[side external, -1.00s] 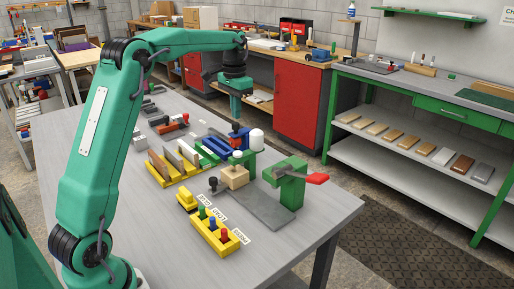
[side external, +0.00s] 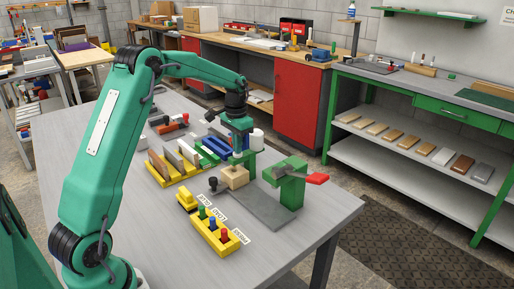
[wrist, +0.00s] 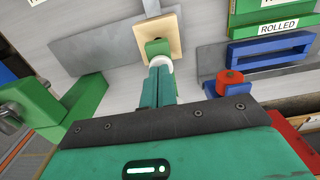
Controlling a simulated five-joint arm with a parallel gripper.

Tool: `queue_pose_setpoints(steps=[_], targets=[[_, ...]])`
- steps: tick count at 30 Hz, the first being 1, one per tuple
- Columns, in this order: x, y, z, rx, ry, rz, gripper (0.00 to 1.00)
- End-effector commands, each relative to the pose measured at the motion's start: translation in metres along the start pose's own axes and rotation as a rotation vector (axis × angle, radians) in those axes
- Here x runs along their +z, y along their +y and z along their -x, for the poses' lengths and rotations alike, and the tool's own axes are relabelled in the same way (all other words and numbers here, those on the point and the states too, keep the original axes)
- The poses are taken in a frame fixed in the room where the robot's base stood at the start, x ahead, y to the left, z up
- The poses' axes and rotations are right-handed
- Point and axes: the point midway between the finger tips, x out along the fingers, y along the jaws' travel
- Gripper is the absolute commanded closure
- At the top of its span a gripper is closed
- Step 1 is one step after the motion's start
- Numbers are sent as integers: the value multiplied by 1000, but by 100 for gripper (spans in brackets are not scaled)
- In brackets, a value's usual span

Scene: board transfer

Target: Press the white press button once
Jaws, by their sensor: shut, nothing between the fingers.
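The white press button (wrist: 160,63) shows in the wrist view directly at the ends of my fingers, with a green part and a square wooden block (wrist: 174,29) beyond it. In the side view the wooden block (side external: 235,178) stands at the left end of a grey metal plate, and the button above it is mostly hidden by my fingers. My gripper (side external: 238,155) is shut and empty, pointing down just over the block. Its fingertips are at the button's top. I cannot tell whether they touch it or whether it is pushed down.
A green stand with a red handle (side external: 317,179) is right of the block. A white cylinder (side external: 257,141) stands close behind my gripper. A yellow rack (side external: 179,173) with upright boards is left. A yellow holder (side external: 212,236) with coloured pegs is in front. The table's near right is clear.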

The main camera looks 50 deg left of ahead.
Motion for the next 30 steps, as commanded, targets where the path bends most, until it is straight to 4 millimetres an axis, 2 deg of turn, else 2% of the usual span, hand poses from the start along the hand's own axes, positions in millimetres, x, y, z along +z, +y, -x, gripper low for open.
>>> queue_pose_setpoints(steps=[11, 19, 30], targets=[[0, 0, -2, 0, 0, 0, 100], [1, 0, -24, 1, -3, 0, 100], [2, 1, -25, 3, -7, 0, 100]])
